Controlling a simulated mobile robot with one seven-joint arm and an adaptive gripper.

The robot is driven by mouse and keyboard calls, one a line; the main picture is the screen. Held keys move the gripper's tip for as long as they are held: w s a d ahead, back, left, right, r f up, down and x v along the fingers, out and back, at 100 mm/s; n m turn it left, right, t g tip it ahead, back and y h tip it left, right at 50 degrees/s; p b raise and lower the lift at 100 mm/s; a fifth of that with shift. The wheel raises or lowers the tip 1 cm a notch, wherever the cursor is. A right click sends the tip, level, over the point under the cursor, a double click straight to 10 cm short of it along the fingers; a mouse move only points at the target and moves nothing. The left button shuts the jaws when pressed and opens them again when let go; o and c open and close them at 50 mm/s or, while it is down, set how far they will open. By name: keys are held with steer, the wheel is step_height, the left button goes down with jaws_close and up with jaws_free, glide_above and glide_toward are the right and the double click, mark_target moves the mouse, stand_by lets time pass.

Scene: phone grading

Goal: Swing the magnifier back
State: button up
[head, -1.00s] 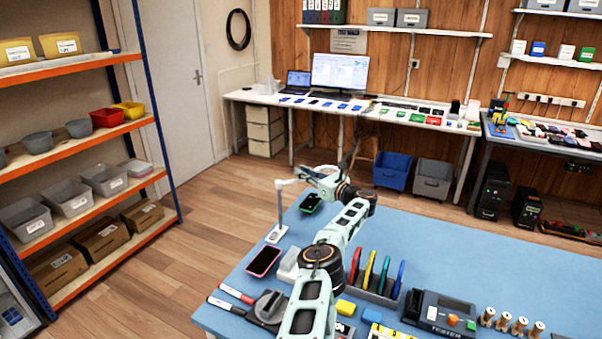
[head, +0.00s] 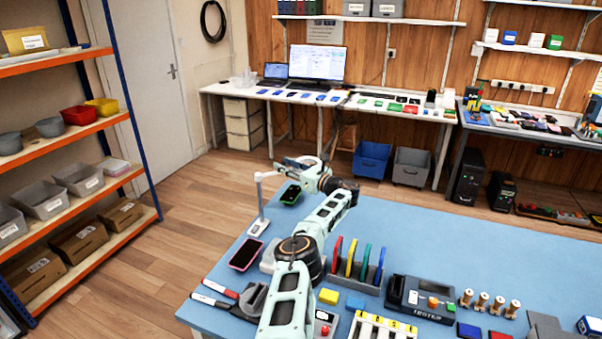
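The magnifier's slim white post (head: 262,200) stands upright on a small white base (head: 258,228) at the blue table's far left corner. Its white arm reaches right from the top of the post. Its lens end is hidden or too small to make out beside my gripper. My gripper (head: 291,162) is at the height of the magnifier's arm, close to it. I cannot tell whether they touch, or whether the fingers are open. A dark phone with a green edge (head: 290,194) lies on the table just below my gripper.
On the blue table (head: 420,245), a pink-edged phone (head: 246,254) lies near the left edge. A rack of coloured upright items (head: 357,268) and a tester box (head: 420,299) stand right of my arm. The table's far right part is clear.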

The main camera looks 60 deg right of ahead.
steer(key=s+a, duration=0.2)
steer(key=s, duration=0.8)
steer(key=shift+s, duration=0.3)
steer(key=shift+a, duration=0.1)
